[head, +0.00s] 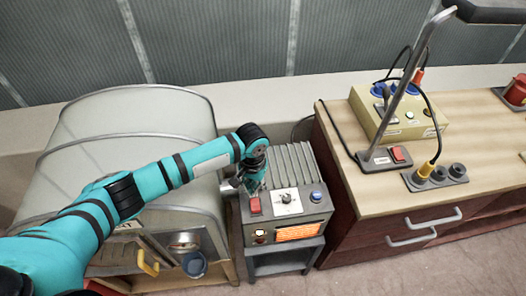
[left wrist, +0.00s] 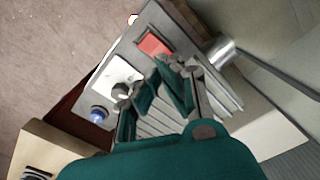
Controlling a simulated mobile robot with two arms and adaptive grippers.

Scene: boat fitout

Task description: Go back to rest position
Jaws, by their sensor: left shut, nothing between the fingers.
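My left arm reaches in from the left in the head view. Its gripper (head: 254,186) is shut and empty, just above the top of a grey ribbed box (head: 300,165). The fingers are close to a red rocker switch (head: 254,206); I cannot tell whether they touch it. The left wrist view shows the shut gripper (left wrist: 160,82) over the box's panel, with the red switch (left wrist: 155,44) beside the fingertips. A dial on a white plate (head: 288,198) and a blue button (head: 316,196) share the panel. The box's front has an orange glowing window (head: 298,232). My right gripper is in no view.
A rounded pale cabinet (head: 120,110) stands left, under my arm. A wooden-topped counter (head: 465,205) stands right, holding a lamp (head: 400,100), a yellow box (head: 410,122) with cables, and a grey socket strip (head: 435,177). A corrugated wall is behind. Floor is clear at lower right.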

